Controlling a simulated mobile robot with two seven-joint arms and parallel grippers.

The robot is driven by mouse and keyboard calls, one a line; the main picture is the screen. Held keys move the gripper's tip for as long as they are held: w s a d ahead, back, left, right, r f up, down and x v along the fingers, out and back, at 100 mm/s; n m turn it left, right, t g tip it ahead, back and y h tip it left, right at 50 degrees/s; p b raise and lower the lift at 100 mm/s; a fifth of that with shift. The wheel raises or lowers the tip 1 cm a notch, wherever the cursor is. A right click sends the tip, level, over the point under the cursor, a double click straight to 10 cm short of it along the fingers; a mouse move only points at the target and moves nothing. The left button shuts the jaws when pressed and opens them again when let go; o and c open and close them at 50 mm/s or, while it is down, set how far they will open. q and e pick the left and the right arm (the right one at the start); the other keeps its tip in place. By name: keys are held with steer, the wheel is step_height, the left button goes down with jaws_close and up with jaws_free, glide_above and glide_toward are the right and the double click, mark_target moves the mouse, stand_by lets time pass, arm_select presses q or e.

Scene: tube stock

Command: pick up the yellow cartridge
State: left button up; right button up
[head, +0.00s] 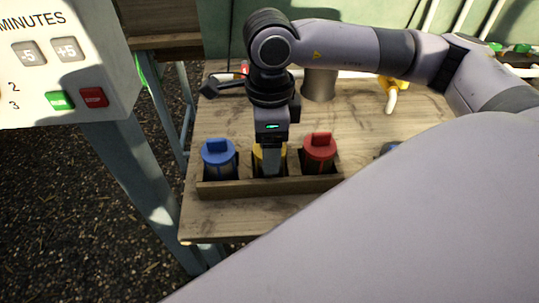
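The yellow cartridge (257,152) stands in the middle slot of a wooden rack (270,186) on the table, between a blue cartridge (220,158) and a red cartridge (319,151). My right gripper (271,162) points down over the yellow cartridge and hides most of it; only yellow edges show at its sides. One finger shows in front of the cartridge. Whether the fingers are apart or closed on it cannot be told. My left gripper is not in view.
A grey metal cup (319,85) and a yellow object (393,92) are farther back on the wooden table (235,219). A dark-blue round item (389,149) is partly hidden at the right. A button panel (62,62) stands at the upper left.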

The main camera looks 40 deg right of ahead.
steer(key=c, duration=0.5)
steer(key=shift+c, duration=0.2)
step_height(320, 180, up, 12)
steer(key=shift+r, duration=0.25)
step_height(320, 180, up, 8)
steer(key=p, duration=0.2)
steer(key=shift+f, duration=0.2)
steer(key=shift+r+p, duration=2.2)
steer(key=shift+r, duration=0.25)
